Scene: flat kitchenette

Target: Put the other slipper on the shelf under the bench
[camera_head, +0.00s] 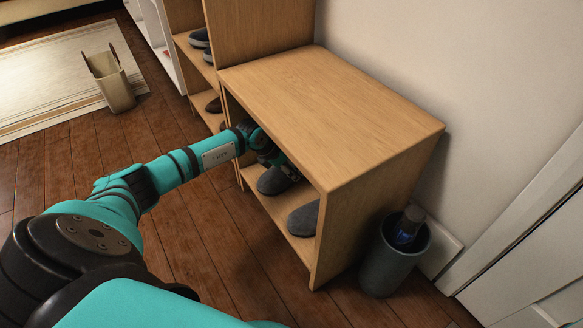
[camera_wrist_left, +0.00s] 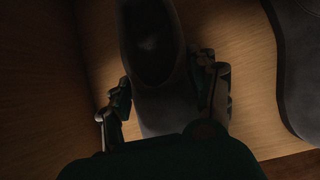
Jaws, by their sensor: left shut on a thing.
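A dark grey slipper (camera_head: 272,181) is inside the bench (camera_head: 330,100), on or just above its low shelf (camera_head: 298,240). My left gripper (camera_head: 283,164) reaches in under the bench top and is shut on this slipper. In the left wrist view the gripper's fingers (camera_wrist_left: 165,95) lie on both sides of the slipper (camera_wrist_left: 152,45). A second grey slipper (camera_head: 304,219) lies on the shelf to the right, apart from the held one. It also shows at the right edge of the left wrist view (camera_wrist_left: 299,60). My right gripper is not in view.
A taller shelf unit (camera_head: 257,25) with several shoes adjoins the bench on the left. A grey bin (camera_head: 392,265) holding a dark bottle (camera_head: 407,228) stands right of the bench. A beige basket (camera_head: 108,82) stands at the rug's edge. The bench top is clear.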

